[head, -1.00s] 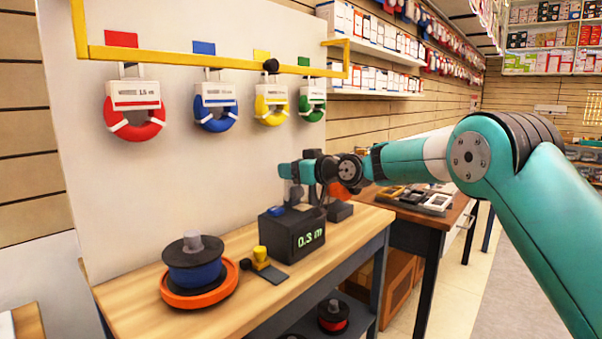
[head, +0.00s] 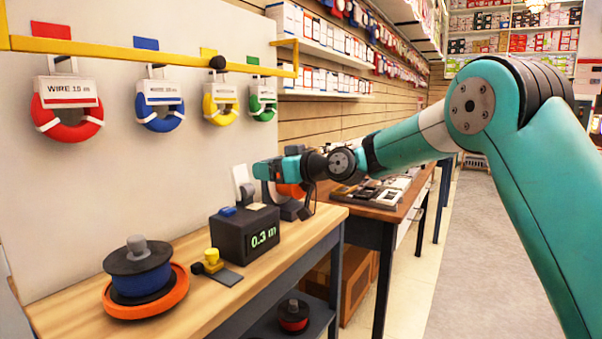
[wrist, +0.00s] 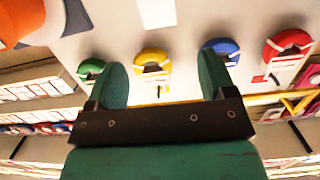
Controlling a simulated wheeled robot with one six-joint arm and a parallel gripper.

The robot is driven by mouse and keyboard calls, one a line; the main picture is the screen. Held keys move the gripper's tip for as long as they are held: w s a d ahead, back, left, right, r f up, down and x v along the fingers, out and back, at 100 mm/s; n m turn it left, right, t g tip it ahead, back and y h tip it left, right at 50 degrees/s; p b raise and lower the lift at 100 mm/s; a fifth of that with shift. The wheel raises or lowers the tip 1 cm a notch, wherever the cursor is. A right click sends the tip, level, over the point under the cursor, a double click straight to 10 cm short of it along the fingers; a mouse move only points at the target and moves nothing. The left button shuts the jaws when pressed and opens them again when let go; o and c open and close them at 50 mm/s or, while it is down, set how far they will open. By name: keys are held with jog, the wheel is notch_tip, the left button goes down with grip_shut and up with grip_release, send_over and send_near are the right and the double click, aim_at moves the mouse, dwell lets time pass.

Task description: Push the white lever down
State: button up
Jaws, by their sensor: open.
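A pale, upright flat piece that looks like the white lever (head: 242,183) stands at the back of the dark box (head: 232,240) with the green "0.3 m" display. My gripper (head: 262,170) is just above and to the right of it in the head view, pointing left towards the pale board. In the wrist view my gripper (wrist: 160,80) is open, with two green fingers well apart and nothing between them. A white piece (wrist: 157,12) shows at the top edge there, beyond the fingertips; I cannot tell whether it is the lever.
Red, blue, yellow and green wire coils (head: 68,110) hang under a yellow rail (head: 140,50) on the board. An orange disc (head: 290,190) stands beside my gripper.

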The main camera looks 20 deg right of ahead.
jog(key=b+v, duration=0.1)
jog(key=v, duration=0.7)
jog(key=shift+s, duration=0.2)
jog(key=shift+d, duration=0.1)
